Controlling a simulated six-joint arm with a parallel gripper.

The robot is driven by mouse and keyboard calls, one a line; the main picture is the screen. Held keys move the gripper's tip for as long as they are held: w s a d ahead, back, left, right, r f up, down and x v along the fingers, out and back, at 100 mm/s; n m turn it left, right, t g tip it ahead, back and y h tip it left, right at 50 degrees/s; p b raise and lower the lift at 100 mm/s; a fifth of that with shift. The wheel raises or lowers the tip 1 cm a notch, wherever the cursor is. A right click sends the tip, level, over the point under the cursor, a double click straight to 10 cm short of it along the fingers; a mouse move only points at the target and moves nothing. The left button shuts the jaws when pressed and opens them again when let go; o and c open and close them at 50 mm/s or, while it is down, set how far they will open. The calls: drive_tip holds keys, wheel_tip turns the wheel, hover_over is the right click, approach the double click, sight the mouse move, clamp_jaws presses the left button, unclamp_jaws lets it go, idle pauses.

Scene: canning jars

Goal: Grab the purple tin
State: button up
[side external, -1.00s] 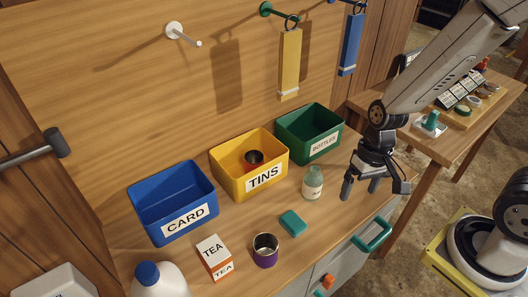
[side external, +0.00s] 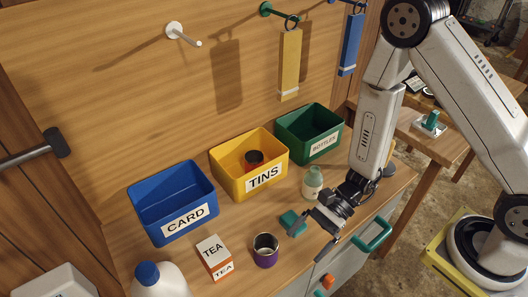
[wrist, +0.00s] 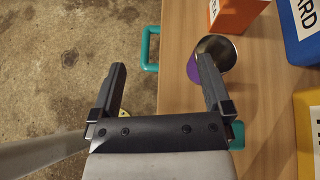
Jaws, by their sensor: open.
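The purple tin (side external: 265,258) stands upright and open-topped near the front edge of the worktop, right of the tea box. In the wrist view the tin (wrist: 193,70) shows its purple side and metal rim just beyond my right finger. My gripper (side external: 310,241) is open and empty, to the right of the tin and apart from it. In the wrist view the space between my fingertips (wrist: 162,66) lies over the worktop edge and drawer handle, with the tin to the right of it.
The tea box (side external: 215,257) stands left of the tin. A teal block (side external: 290,220) lies behind it, partly hidden by my gripper. A glass bottle (side external: 312,182) stands farther back. Blue CARD (side external: 155,236), yellow TINS (side external: 236,192) and green BOTTLES bins (side external: 312,153) line the back. A teal handle (side external: 371,237) juts from the front.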

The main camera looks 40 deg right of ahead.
sight(266, 251)
drive_tip(key=w+f+m+t, duration=0.1)
drive_tip(key=f+m+t, duration=0.1)
drive_tip(key=w+f+m+t, duration=0.1)
drive_tip(key=f+m+t, duration=0.1)
drive_tip(key=w+f+m+t, duration=0.2)
drive_tip(key=shift+d+m, duration=0.25)
drive_tip(key=shift+m, duration=0.15)
drive_tip(key=shift+w+d+f+t, duration=0.2)
drive_tip(key=shift+w+f+t, duration=0.1)
drive_tip(key=shift+t, duration=0.1)
drive_tip(key=shift+x, duration=1.3)
drive_tip(key=shift+s, duration=0.1)
drive_tip(key=shift+f+x, duration=0.15)
drive_tip(key=shift+x, duration=1.15)
drive_tip(key=shift+f+x, duration=0.1)
drive_tip(key=shift+x, duration=1.25)
drive_tip(key=shift+s, duration=0.15)
